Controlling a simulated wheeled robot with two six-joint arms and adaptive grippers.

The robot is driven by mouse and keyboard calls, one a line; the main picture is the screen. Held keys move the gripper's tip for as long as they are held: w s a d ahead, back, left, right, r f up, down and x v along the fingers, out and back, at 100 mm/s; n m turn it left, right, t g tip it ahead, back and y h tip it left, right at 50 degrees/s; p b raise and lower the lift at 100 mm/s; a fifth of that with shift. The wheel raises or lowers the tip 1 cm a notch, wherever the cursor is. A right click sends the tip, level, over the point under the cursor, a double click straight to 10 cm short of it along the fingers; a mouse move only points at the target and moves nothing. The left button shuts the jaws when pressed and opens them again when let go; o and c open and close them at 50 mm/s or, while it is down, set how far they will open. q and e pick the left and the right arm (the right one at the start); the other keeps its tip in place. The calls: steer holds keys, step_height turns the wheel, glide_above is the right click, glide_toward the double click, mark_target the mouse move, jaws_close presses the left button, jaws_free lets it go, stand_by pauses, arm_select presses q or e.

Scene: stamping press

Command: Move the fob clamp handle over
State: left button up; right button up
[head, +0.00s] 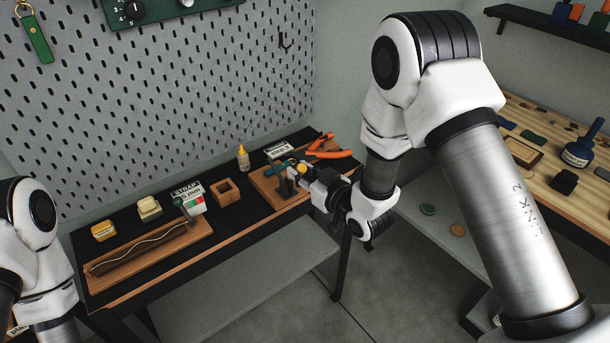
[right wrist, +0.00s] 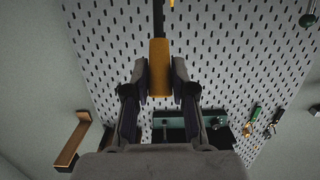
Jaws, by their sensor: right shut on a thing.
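The yellow handle (right wrist: 159,66) sits between the two fingers of my right gripper (right wrist: 159,80) in the right wrist view. A dark bar runs up from its far end. The fingers are shut on it. In the head view my right gripper (head: 298,182) is at the right part of the dark bench, over a wooden board (head: 264,184), and a small yellow part of the handle (head: 302,168) shows there. A dark green piece (head: 282,166) lies beside it. The gripper hides much of the clamp. My left gripper is out of view; only part of its arm shows.
Orange-handled pliers (head: 330,153) lie just behind my right gripper. A glue bottle (head: 243,158), an open wooden box (head: 226,192), a strap card (head: 191,198) and a wooden tray with a cord (head: 150,250) stand to the left. A pegboard (head: 170,90) rises behind.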

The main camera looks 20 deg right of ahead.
steer(key=shift+w+a+r, duration=0.2)
steer(key=shift+w+r, duration=0.15)
steer(key=shift+w, duration=0.35)
steer(key=shift+w+a+r, duration=0.15)
steer(key=shift+w+a, duration=0.05)
steer(key=shift+w, duration=0.2)
steer(key=shift+w+a+r, duration=0.15)
steer(key=shift+w, duration=0.2)
steer(key=shift+w+a, duration=0.1)
steer(key=shift+w, duration=0.35)
steer(key=shift+r+x, duration=0.2)
steer(key=shift+x, duration=1)
steer(key=o, duration=0.9)
